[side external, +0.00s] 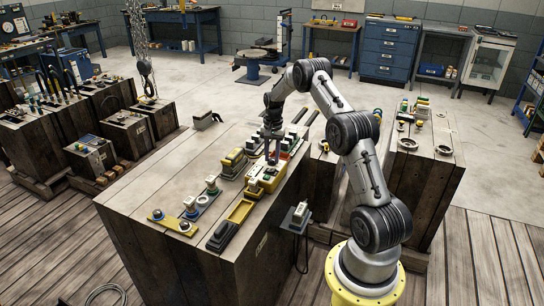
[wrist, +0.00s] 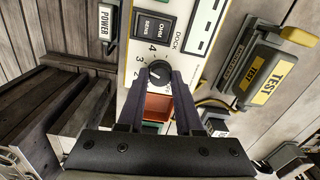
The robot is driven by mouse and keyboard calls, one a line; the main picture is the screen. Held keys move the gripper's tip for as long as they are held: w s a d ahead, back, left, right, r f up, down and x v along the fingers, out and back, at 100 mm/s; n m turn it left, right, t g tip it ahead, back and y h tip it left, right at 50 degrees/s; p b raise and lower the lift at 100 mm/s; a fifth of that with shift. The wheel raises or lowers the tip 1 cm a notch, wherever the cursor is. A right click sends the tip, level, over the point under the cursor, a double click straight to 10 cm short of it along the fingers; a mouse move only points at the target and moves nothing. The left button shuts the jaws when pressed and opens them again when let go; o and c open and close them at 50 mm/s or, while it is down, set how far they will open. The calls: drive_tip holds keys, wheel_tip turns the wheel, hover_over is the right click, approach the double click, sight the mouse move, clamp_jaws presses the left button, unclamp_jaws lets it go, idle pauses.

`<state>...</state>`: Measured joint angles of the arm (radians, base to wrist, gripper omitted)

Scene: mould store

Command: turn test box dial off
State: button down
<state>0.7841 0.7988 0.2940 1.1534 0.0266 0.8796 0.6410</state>
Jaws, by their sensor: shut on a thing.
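The test box (side external: 268,176), cream and yellow, stands on the wooden bench block below my gripper (side external: 272,157). In the wrist view its pale panel (wrist: 192,68) fills the middle. The black round dial (wrist: 159,71) has a light pointer mark and the numbers 4, 3 and 2 around its upper left. The rest of its scale is hidden by my fingers. My gripper (wrist: 162,82) points down at the panel, its two dark fingers on either side of the dial, shut on it. I cannot read the dial's exact setting. In the side view the dial is hidden.
A black rocker switch (wrist: 153,24) sits above the dial, and an orange-red window (wrist: 158,108) below it. A black and yellow part marked TEST (wrist: 265,76) stands close on the right. A POWER label (wrist: 106,25) is at upper left. A yellow tray (side external: 239,211) stands in front.

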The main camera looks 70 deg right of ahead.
drive_tip(key=n, duration=0.6)
drive_tip(key=shift+r+n, duration=0.1)
drive_tip(key=shift+n, duration=0.2)
drive_tip(key=n, duration=1.1)
drive_tip(key=shift+n, duration=0.4)
drive_tip(key=n, duration=0.5)
drive_tip(key=shift+w, duration=0.1)
drive_tip(key=shift+n, duration=0.4)
drive_tip(key=c, duration=0.6)
unclamp_jaws()
